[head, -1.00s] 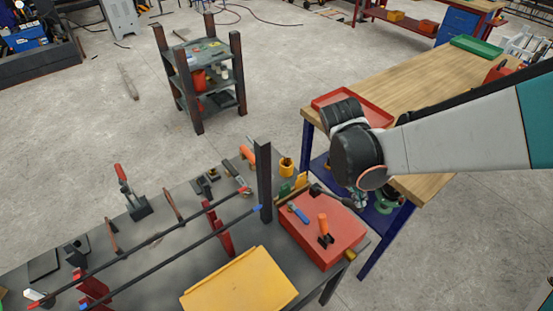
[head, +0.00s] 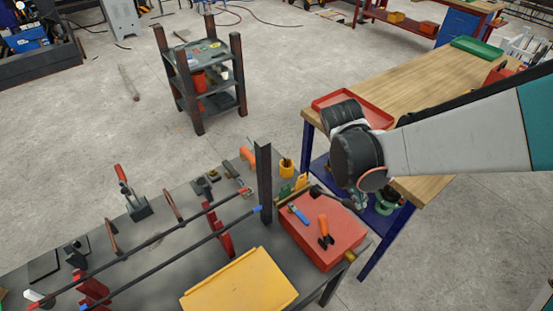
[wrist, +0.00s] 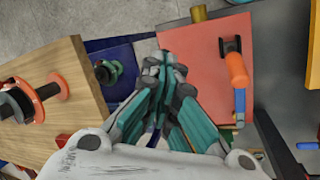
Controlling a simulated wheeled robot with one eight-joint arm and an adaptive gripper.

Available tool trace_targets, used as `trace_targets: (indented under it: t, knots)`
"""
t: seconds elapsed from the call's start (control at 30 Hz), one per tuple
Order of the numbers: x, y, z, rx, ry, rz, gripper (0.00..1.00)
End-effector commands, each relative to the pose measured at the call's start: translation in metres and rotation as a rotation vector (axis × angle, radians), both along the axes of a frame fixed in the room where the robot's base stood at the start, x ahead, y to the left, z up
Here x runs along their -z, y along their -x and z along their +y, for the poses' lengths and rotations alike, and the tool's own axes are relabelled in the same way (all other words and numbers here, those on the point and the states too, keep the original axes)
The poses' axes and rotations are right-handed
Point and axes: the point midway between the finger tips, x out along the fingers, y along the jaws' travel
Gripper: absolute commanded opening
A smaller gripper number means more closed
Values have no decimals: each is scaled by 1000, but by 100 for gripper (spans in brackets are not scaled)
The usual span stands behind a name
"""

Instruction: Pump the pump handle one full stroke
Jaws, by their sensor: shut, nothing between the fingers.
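A red box-shaped unit (head: 335,250) sits at the right end of the dark bench. An orange handle (head: 323,225) in a black bracket stands on its top. In the wrist view this handle (wrist: 237,70) is to the right of my gripper (wrist: 166,68), with a gap between them. My gripper is shut and empty, beside the box's edge in the wrist view. In the head view my wrist hides most of it.
A dark post (head: 264,185) and a yellow plate (head: 240,284) are to the left. A wooden table (head: 415,92) with a red tray (head: 372,112) stands behind.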

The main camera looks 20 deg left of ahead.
Motion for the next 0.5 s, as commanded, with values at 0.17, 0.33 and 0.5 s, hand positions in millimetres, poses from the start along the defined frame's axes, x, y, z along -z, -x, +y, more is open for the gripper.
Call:
trace_targets:
  t: [0.17, 0.33, 0.5]
  knots:
    - [7, 6, 0, -8, 0, -1, 0]
    - [12, 7, -3, -8, 0, -1, 0]
    - [11, 7, -3, -8, 0, -1, 0]
